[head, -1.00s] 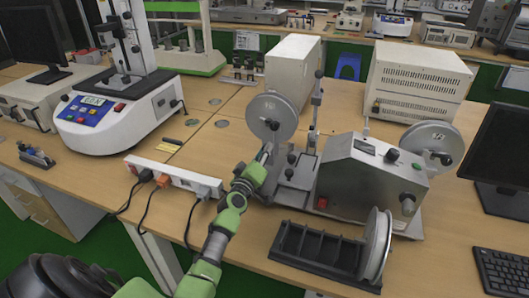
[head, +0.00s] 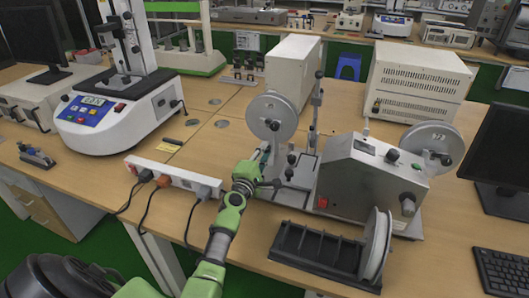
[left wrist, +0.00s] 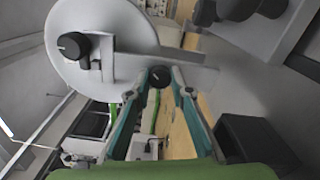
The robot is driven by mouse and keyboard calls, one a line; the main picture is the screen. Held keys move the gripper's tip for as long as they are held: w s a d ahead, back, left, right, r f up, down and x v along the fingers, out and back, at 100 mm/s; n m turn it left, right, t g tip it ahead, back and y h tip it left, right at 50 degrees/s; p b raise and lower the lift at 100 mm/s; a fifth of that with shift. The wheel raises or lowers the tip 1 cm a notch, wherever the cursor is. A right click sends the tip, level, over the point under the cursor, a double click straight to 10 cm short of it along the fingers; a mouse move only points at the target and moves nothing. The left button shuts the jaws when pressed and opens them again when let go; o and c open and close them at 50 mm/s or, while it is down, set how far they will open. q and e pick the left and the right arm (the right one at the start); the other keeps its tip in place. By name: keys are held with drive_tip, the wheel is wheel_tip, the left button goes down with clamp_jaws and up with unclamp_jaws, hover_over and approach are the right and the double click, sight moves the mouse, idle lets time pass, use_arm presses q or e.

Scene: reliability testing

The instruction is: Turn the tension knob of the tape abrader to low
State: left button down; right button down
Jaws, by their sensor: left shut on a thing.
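The tape abrader (head: 350,185) is a grey machine with a sloped housing and a disc reel at either end. Its left reel (head: 271,117) also fills the upper left of the left wrist view (left wrist: 105,25), with a larger black knob (left wrist: 72,45) at its hub. A small round black knob (left wrist: 158,76) with a light mark sits below the reel, between my left fingertips. My left gripper (left wrist: 160,82) is shut on this small knob. In the head view the left gripper (head: 267,158) is just below the left reel, and the held knob is hidden. My right gripper is out of view.
A white power strip (head: 175,177) with cords lies left of my left arm. A black rack (head: 315,250) with a disc stands in front of the abrader. White cabinets (head: 415,80) stand behind it, and a monitor (head: 500,155) stands at right.

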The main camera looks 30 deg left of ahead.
use_arm(q)
drive_tip(key=n, duration=0.3)
drive_tip(key=shift+n, duration=0.4)
drive_tip(key=shift+f+n+p, duration=0.1)
drive_tip(key=shift+n+p, duration=0.45)
drive_tip(key=shift+n, duration=1.65)
drive_tip(key=c, duration=1.8)
unclamp_jaws()
drive_tip(key=v, duration=1.2)
drive_tip(key=shift+s, duration=0.1)
